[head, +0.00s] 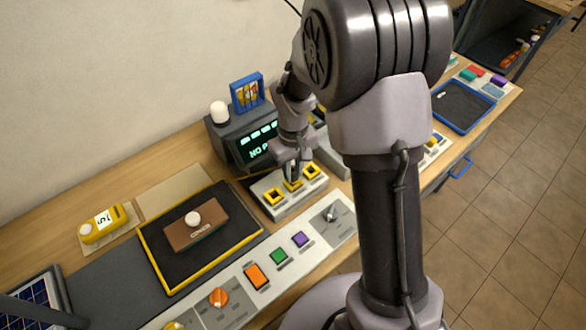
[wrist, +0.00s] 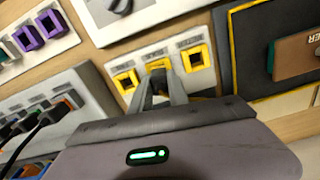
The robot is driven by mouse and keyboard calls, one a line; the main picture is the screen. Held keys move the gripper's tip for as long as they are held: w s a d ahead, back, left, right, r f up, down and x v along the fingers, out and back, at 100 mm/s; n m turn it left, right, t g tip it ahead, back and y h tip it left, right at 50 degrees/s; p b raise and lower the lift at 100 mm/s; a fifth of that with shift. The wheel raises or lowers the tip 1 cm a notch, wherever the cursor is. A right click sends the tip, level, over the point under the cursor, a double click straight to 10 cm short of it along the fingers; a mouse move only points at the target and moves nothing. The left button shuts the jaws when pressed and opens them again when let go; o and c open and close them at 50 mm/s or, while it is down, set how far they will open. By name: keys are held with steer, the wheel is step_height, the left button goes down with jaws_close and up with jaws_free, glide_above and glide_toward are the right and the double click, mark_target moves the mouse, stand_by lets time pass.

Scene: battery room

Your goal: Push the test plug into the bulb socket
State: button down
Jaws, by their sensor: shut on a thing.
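A white socket block (head: 289,201) on the bench has three yellow-rimmed sockets in a row: left (head: 272,197), middle (head: 292,185) and right (head: 312,170). My gripper (head: 294,172) points down at the middle socket. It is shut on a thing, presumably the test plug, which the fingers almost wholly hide. In the wrist view my fingertips (wrist: 158,88) lie just at the middle socket (wrist: 158,66), with the two outer sockets (wrist: 125,81) (wrist: 196,57) clear. I cannot tell whether the plug touches or enters it.
A grey tester (head: 230,140) with a white bulb (head: 219,112) and a partly hidden green screen (head: 256,150) stands behind the block. A switch panel (head: 240,295) runs along the front edge.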

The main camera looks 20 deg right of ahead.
mark_target(293, 170)
steer(key=shift+f+b, duration=0.45)
steer(key=shift+f, duration=0.15)
steer(key=c, duration=1.5)
jaws_free()
steer(key=shift+c, duration=0.2)
step_height(293, 170, up, 11)
steer(key=p, duration=0.9)
steer(key=shift+r, duration=0.15)
